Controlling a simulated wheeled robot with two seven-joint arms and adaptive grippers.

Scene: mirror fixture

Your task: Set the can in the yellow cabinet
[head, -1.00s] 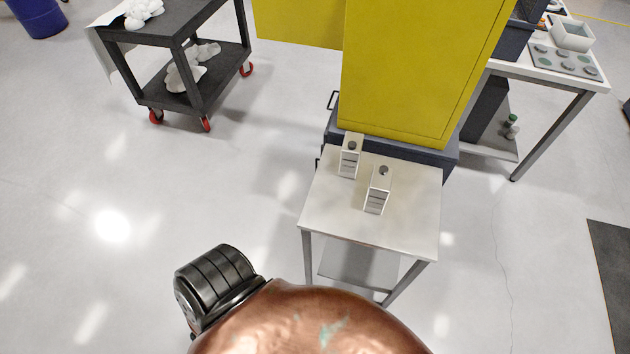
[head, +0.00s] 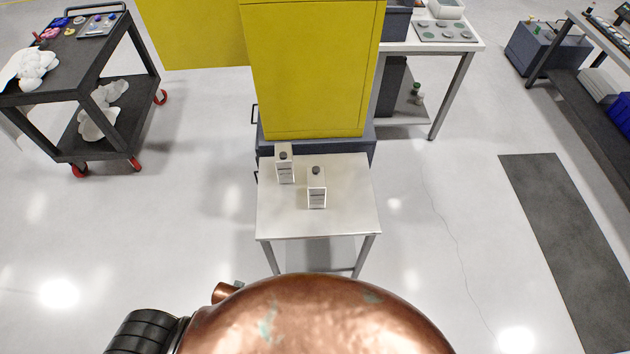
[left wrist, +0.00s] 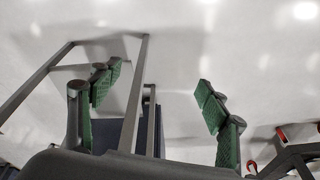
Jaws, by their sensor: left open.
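One can (head: 284,166) is at the back left, the other can (head: 317,190) nearer the middle. The yellow cabinet (head: 310,75) rises just behind the table, with a yellow door panel (head: 195,35) swung out to the left. Its inside does not show. My left gripper (left wrist: 159,75) is open and empty in the left wrist view, its green-padded fingers wide apart, with table legs beyond them. Neither gripper shows in the head view.
A dark cart (head: 95,60) with red wheels stands at left, white crumpled cloths on it. A white workbench (head: 455,45) is right of the cabinet. A dark mat (head: 565,230) lies at right. The floor around the small table is clear.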

